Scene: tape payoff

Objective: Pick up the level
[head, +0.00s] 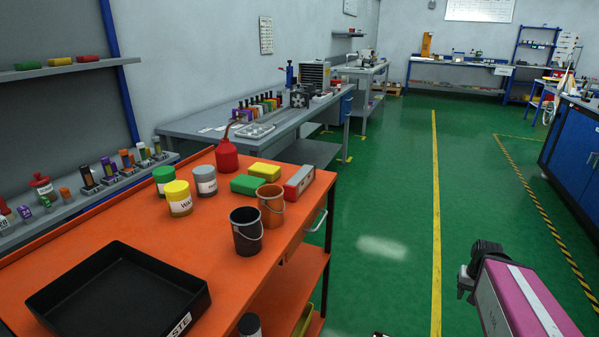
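A short grey and red bar-like block (299,183) lies at the right edge of the orange workbench, beside a yellow block. It may be the level, but its markings are too small to tell. The pink and grey end of my arm is at the lower right, over the green floor. A dark part at its tip, which seems to be my gripper (470,280), is well to the right of the bench and apart from the block. Its fingers are not clear enough to show whether they are open or shut.
The orange workbench (120,230) holds a black tray (110,292), a black bucket (246,238), an orange bucket (271,212), several jars, a red oil can (227,158), a green block (248,185) and a yellow block (265,171). Green floor (385,210) is clear to the right.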

